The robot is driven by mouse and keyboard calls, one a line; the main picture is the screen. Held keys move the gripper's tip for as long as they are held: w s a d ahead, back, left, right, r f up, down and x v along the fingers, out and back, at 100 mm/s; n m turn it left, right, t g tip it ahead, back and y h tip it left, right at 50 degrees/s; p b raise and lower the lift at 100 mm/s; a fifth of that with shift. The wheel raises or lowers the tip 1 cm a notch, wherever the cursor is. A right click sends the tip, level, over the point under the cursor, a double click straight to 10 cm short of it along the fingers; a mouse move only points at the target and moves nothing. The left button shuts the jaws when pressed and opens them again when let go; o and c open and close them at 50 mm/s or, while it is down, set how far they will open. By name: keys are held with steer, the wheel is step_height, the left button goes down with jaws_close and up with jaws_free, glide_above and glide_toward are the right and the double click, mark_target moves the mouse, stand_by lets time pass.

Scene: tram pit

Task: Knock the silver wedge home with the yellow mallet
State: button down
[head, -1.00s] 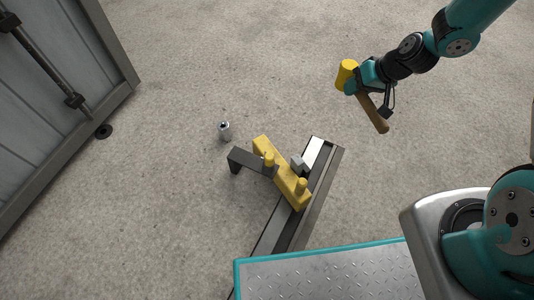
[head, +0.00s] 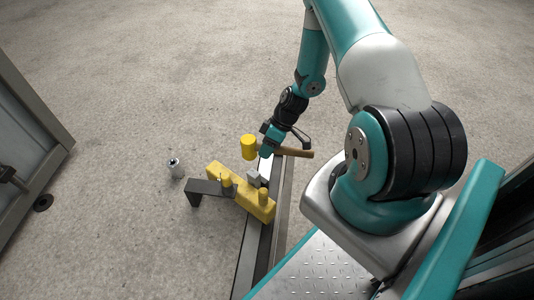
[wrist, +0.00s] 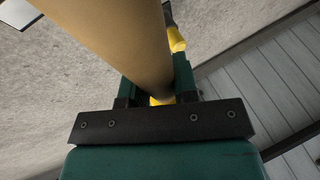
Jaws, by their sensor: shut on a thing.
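My gripper (head: 267,150) is shut on the brown handle (head: 297,153) of the yellow mallet (head: 248,147). The handle lies roughly level, with the yellow head at its left end. In the wrist view the tan handle (wrist: 110,35) runs between my fingers (wrist: 155,92) and hides much of the scene. The silver wedge (head: 254,178) looks like a small grey block at the yellow bar (head: 238,190), between its two pegs. In the head view the mallet head shows just above the wedge; I cannot tell the height gap. Part of the wedge area is hidden by my gripper.
The yellow bar crosses a dark metal rail (head: 248,250). A dark bracket (head: 203,187) sticks out to its left. A grey panel (head: 30,140) is at the far left. Concrete floor between is clear.

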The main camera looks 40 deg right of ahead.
steer(key=shift+s+d+f, duration=0.15)
steer(key=shift+s+f, duration=0.1)
steer(key=shift+f, duration=0.05)
steer(key=shift+s+d, duration=0.1)
steer(key=shift+f, duration=0.2)
steer(key=shift+f+b, duration=1.55)
steer(key=shift+f, duration=0.95)
steer(key=shift+f+b, duration=0.3)
steer(key=shift+f, duration=0.5)
